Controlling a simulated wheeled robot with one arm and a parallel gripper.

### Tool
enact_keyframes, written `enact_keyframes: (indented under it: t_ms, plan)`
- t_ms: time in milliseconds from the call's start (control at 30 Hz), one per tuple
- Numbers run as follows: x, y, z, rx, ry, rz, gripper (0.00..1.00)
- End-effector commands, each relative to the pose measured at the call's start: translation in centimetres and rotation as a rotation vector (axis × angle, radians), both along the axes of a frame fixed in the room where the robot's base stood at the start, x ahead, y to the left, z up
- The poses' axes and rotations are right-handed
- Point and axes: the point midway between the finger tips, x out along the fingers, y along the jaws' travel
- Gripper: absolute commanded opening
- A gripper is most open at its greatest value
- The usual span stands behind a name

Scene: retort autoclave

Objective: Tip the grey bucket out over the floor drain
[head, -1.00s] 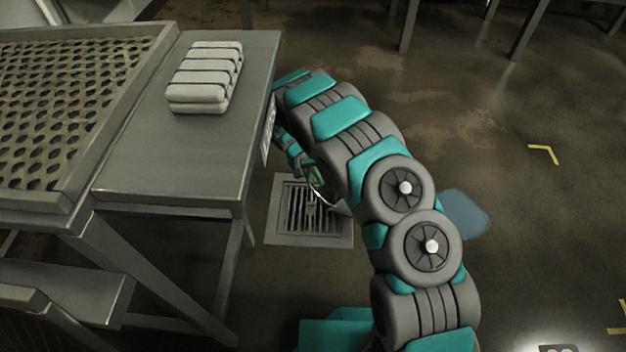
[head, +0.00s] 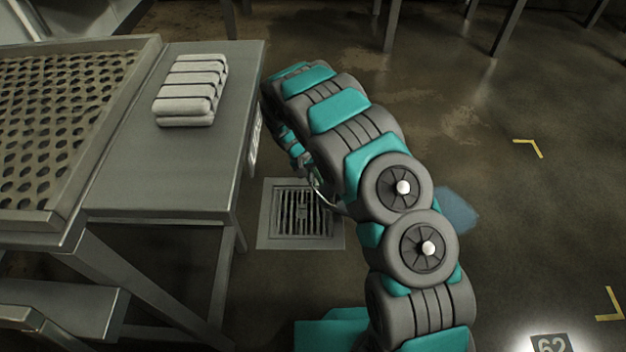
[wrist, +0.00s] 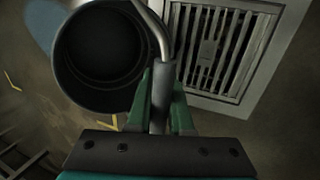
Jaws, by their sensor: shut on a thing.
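The grey bucket (wrist: 103,52) hangs by its wire handle (wrist: 163,38) from my gripper (wrist: 162,88) in the wrist view. The fingers are shut on the handle's dark grip. The bucket's round mouth faces the camera; its inside is dark and I cannot tell what it holds. The floor drain (wrist: 222,42), a slotted grate in a pale square frame, shows just right of the bucket. In the head view the drain (head: 270,232) lies beside the table, left of my arm. My arm hides most of the bucket there, and my gripper is partly hidden.
A grey metal table (head: 185,180) stands left of the drain, close to my arm, with folded white cloths (head: 190,90) on it. A perforated tray (head: 75,215) is at the far left. A blue patch (head: 459,210) lies on the floor right of my arm. The floor farther right is open.

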Motion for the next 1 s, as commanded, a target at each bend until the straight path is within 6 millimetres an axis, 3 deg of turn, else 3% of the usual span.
enact_keyframes:
  t_ms: [1000]
  plan:
    - [-0.2, -4.3, 1.4, 0.046, 0.0, -0.001, 0.0]
